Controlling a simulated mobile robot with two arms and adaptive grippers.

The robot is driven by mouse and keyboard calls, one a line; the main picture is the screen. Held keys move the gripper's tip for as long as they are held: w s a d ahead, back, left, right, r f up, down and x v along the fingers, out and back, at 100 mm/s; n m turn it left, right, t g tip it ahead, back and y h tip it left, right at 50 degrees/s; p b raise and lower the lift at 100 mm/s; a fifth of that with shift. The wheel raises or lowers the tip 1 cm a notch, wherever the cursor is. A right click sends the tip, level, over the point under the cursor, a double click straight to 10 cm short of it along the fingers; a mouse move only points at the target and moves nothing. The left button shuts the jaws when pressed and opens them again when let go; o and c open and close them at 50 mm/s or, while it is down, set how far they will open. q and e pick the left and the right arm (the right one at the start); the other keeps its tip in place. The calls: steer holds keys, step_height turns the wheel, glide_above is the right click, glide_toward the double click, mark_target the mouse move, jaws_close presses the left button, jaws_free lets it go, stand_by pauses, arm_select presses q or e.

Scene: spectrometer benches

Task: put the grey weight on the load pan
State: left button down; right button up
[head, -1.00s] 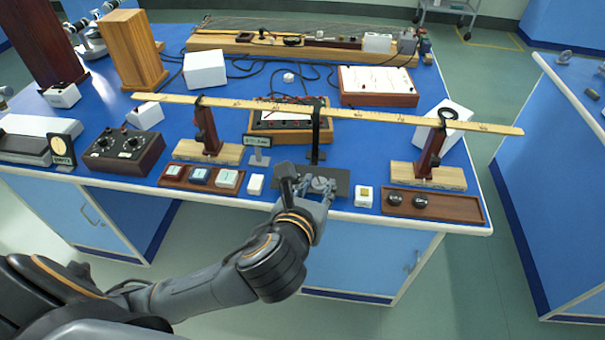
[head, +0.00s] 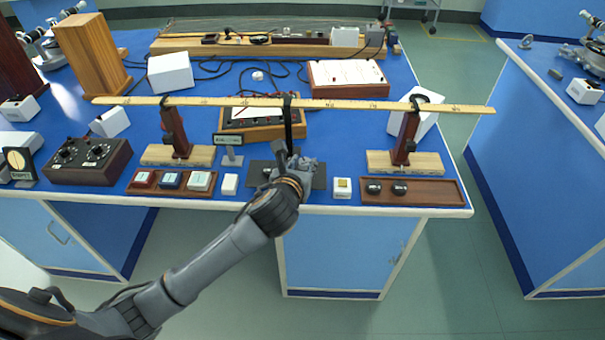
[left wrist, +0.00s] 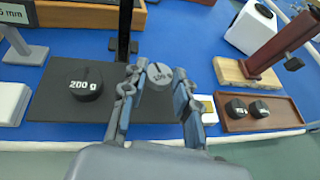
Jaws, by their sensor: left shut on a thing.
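The grey weight (left wrist: 158,76) is a small light-grey cylinder with a dark mark on top and a "g" label. My left gripper (left wrist: 158,88) is shut on it; in the head view the gripper (head: 298,166) hides most of the weight. The gripper is over the right part of a dark flat plate (left wrist: 50,110). A black 200 g weight (left wrist: 83,84) stands on that plate, left of the gripper. A black upright strap (head: 287,122) runs from the ruler beam (head: 230,102) down behind the gripper. I cannot tell which part is the load pan. My right gripper is out of view.
Two wooden stands (head: 175,152) (head: 405,158) flank the plate. A brown tray (head: 435,192) with two dark weights and a small white box (head: 342,187) lie to the right. A white block (head: 229,184) and labelled blocks (head: 170,179) lie to the left.

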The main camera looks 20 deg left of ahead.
arm_select(q)
steer(key=shift+f, duration=1.3)
steer(key=shift+f, duration=0.2)
steer(key=c, duration=1)
jaws_free()
steer(key=shift+s, duration=0.1)
steer(key=shift+r, duration=0.2)
steer(key=v, duration=1.2)
steer(key=shift+r, duration=0.1)
